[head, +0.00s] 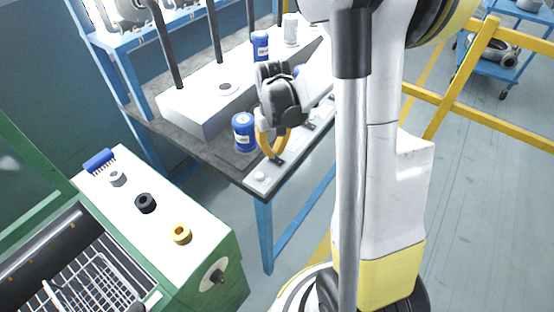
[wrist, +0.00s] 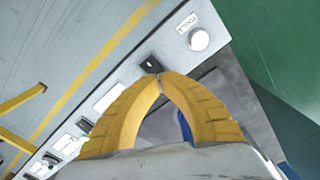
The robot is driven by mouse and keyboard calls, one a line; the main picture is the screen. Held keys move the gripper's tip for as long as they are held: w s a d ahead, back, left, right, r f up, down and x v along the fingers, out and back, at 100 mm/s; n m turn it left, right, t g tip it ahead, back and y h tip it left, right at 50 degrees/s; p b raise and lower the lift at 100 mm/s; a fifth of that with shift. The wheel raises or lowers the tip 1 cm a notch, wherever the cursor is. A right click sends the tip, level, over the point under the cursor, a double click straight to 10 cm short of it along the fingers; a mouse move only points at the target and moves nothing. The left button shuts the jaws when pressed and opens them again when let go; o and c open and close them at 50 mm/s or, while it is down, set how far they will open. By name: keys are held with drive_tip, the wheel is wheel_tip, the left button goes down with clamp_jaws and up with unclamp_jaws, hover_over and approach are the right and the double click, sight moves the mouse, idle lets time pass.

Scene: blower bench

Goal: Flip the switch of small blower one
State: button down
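The bench's white front control strip (head: 290,152) carries a small black switch (wrist: 151,64) and a round white knob (wrist: 199,39) near the strip's end. The black switch also shows in the head view (head: 278,160). My gripper (wrist: 161,76) has curved yellow fingers whose tips meet, with nothing seen between them. The fingertips are right beside the black switch; I cannot tell whether they touch it. In the head view my gripper (head: 267,153) points down at the strip. The switch's position and the label by the knob (wrist: 187,23) are too small to read.
A blue-labelled canister (head: 244,132) stands on the bench close to my gripper. Another blue canister (head: 260,46) and a white one (head: 290,30) stand farther back. A green machine (head: 205,262) is at lower left. A yellow rail (head: 460,75) is at right.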

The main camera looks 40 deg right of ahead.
sight(274, 157)
drive_tip(key=shift+f+b, duration=0.85)
drive_tip(key=shift+f, duration=0.25)
idle(0.3)
drive_tip(key=shift+r, duration=0.1)
drive_tip(key=shift+r+p, duration=2.65)
drive_tip(key=shift+r, duration=0.85)
drive_tip(key=s+a+r+n+t, duration=0.2)
drive_tip(key=s+a+r+t, duration=0.5)
drive_tip(key=s+a+r, duration=0.3)
drive_tip(key=shift+s+a+r, duration=0.4)
drive_tip(key=shift+a+r, duration=1.35)
drive_tip(key=shift+r, duration=0.75)
